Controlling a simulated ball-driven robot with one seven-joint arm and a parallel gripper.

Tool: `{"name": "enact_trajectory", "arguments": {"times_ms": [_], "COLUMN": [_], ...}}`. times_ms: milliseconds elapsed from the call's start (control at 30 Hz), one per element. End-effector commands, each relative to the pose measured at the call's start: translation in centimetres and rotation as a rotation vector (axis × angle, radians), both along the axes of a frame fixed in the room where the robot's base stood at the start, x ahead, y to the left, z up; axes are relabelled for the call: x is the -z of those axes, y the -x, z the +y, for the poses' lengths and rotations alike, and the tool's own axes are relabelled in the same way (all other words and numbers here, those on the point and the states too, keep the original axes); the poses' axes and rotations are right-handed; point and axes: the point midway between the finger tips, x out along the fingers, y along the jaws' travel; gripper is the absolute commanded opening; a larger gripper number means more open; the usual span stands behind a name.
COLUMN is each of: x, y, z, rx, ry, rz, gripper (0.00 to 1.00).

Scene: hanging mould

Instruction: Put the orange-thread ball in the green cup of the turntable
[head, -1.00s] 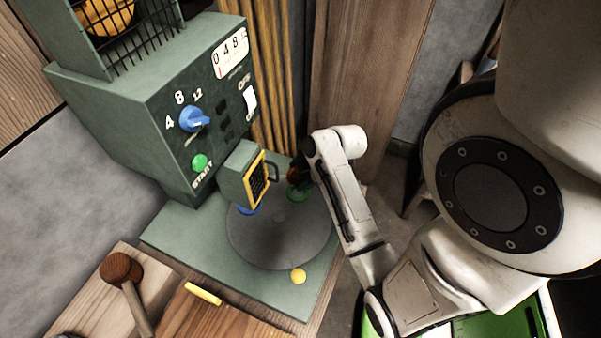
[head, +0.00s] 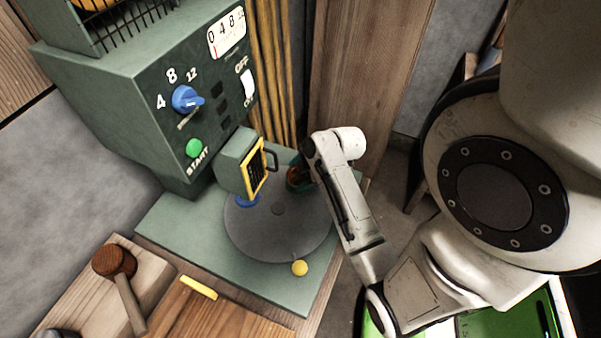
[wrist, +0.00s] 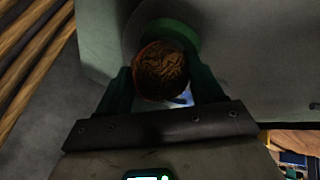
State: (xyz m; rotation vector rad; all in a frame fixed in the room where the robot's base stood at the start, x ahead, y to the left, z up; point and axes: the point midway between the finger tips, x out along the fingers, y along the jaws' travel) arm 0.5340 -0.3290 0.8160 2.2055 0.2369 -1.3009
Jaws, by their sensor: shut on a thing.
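The orange-thread ball (wrist: 161,70) is brownish orange in dim light and sits between my gripper's (wrist: 162,84) two dark green fingers, which are shut on it. The green cup (wrist: 178,32) shows as a green rim just behind the ball in the wrist view. In the head view the ball (head: 293,176) is small and overlaps the green cup (head: 304,187) at the back right of the grey turntable (head: 270,235). My wrist partly covers both. I cannot tell whether the ball is inside the rim or just above it.
A green machine (head: 120,110) with a blue knob (head: 186,99) stands behind the turntable. A yellow-framed box (head: 240,165) overhangs its left side, near a blue cup (head: 247,201). A mallet (head: 115,262) lies at lower left.

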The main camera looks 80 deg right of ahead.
Motion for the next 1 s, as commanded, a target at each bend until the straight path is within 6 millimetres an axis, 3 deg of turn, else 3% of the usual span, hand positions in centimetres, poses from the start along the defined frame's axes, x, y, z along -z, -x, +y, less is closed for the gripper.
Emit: {"name": "enact_trajectory", "arguments": {"times_ms": [33,433,467,500,733,1000], "x": [0.9,1.5,1.5,1.5,1.1,-3.1], "y": [0.3,0.5,0.5,0.5,0.8,2.7], "z": [0.3,0.5,0.5,0.5,0.5,0.8], "rx": [-0.001,-0.002,-0.002,-0.002,-0.002,0.001], "ry": [-0.012,-0.015,-0.015,-0.015,-0.016,-0.003], "rz": [0.012,0.016,0.016,0.017,0.017,0.006], "gripper": [0.32,0.32,0.69,0.73,0.95,0.96]}}
